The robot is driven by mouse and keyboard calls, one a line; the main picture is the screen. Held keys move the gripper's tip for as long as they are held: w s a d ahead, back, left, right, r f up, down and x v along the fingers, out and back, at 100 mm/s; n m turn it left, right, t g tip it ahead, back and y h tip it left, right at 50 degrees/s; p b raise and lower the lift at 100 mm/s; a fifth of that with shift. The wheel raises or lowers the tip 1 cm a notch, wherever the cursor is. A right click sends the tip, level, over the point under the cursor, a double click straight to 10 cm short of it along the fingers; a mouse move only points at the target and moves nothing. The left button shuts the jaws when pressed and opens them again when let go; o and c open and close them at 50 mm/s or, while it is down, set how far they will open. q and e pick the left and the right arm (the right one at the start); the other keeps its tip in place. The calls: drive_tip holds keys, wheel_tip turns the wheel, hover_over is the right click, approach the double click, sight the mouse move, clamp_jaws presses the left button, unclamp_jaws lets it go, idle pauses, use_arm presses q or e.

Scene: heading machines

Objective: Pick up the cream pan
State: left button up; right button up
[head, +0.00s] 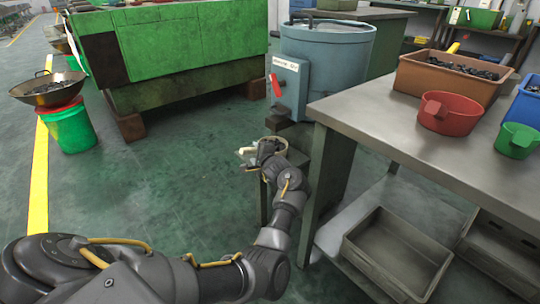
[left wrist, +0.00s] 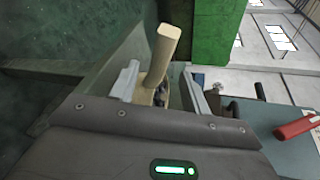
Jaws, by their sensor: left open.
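The cream pan (left wrist: 165,50) shows in the left wrist view as a pale stubby handle with a small part of its body below, where dark bits show. My left gripper (left wrist: 161,84) is open, with one finger on each side of the pan; I cannot tell whether either finger touches it. In the head view the cream pan (head: 246,151) is a small pale patch at the tip of my left gripper (head: 262,148), beside the blue drum, and the gripper hides most of it. My right gripper is out of view.
A blue drum (head: 325,60) with a red lever stands just beyond my left gripper. Open floor (head: 150,190) lies to the left.

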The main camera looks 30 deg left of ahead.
sight(253, 151)
use_arm(q)
drive_tip(key=x, duration=0.1)
drive_tip(key=b+x, duration=0.1)
drive_tip(key=x, duration=0.1)
drive_tip(key=shift+s+d+f+b, duration=0.1)
drive_tip(key=shift+s+f+b, duration=0.05)
drive_tip(key=shift+f+b, duration=0.15)
drive_tip(key=shift+w+a, duration=0.3)
drive_tip(key=shift+a, duration=0.15)
drive_tip(key=shift+r, duration=0.15)
clamp_jaws()
